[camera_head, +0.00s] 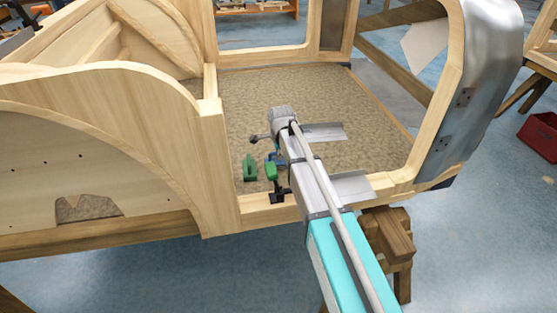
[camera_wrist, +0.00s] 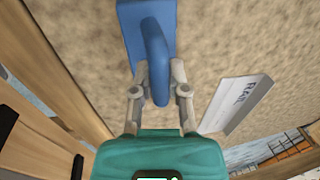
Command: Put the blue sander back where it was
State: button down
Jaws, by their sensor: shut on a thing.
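The blue sander (camera_wrist: 140,22) has a flat base and a rounded handle in the wrist view. My gripper (camera_wrist: 158,78) is shut on the handle, with one finger on each side. In the head view only a small part of the blue sander (camera_head: 280,159) shows beside my arm. The sander is over the brown speckled floor of the wooden bodyframe; I cannot tell whether it touches that floor (camera_head: 340,95).
A green block-like tool (camera_head: 250,168) stands on the floor left of my gripper. A metal plate (camera_wrist: 236,102) with lettering lies to the right in the wrist view. Wooden frame rails (camera_head: 256,212) border the floor. A red bin (camera_head: 541,135) stands at far right.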

aim_at(280, 165)
jog(key=shift+f+b, duration=0.35)
jog(key=shift+f, duration=0.3)
jog(key=shift+f, duration=0.1)
jog(key=c, duration=0.6)
grip_release()
jog(key=shift+c, duration=0.2)
jog(key=shift+r, duration=0.2)
notch_tip(280, 165, up, 12)
jog(key=s+p, duration=0.2)
jog(key=p, duration=1)
jog(key=shift+d+f, duration=0.15)
jog(key=shift+d, duration=0.2)
jog(key=shift+s, duration=0.1)
